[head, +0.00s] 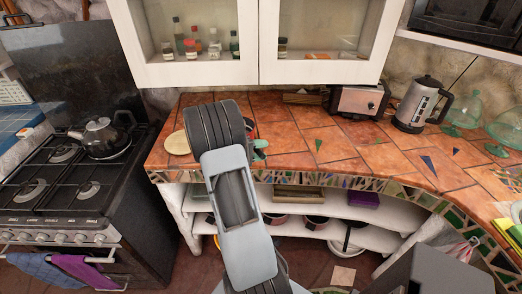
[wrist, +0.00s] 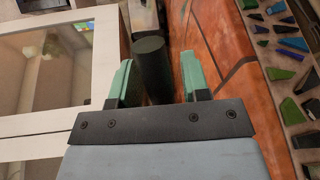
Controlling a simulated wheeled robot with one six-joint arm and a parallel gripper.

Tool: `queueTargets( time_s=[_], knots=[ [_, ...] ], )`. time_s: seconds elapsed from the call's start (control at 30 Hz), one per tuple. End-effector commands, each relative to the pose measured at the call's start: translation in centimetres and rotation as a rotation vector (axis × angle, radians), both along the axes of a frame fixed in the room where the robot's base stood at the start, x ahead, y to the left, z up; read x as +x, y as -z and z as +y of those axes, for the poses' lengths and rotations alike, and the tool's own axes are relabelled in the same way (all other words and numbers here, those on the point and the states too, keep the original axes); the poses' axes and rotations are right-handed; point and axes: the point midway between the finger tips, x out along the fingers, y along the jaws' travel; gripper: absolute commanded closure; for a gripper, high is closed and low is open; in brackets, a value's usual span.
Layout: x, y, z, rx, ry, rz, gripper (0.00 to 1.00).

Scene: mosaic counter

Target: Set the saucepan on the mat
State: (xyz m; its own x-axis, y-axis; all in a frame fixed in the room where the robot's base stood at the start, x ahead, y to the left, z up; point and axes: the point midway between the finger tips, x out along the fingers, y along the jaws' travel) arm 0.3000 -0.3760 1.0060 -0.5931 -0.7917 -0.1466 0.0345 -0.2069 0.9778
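My gripper (wrist: 155,88) is open, with its two green fingers apart. A dark, thick bar with a rounded end (wrist: 152,66) stands between them in the wrist view, with gaps beside the fingers. It looks like the saucepan's handle, but the pan's body is not clear in either view. In the head view my arm covers that part of the counter, and only a bit of green finger (head: 260,146) shows at its right. A pale round flat piece (head: 176,143), likely the mat, lies on the counter's left end, left of my arm, with nothing seen on it.
The tiled counter (head: 300,142) is largely clear right of my arm. A toaster (head: 358,101), an electric kettle (head: 420,104) and green glass domes (head: 464,112) stand further right. A stove (head: 60,185) with a kettle (head: 102,137) is at left. Cabinets (head: 200,75) hang above.

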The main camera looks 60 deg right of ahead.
Motion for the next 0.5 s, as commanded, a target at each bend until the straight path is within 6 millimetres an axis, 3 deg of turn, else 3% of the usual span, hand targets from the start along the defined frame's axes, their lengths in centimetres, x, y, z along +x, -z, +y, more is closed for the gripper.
queueTargets(
  time_s=[0.3, 0.5],
  knots=[
    [0.0, -0.2, 0.0, 0.0, 0.0, 0.0, 0.53],
    [1.6, -0.2, 2.0, -0.002, -0.005, -0.002, 0.53]
  ],
)
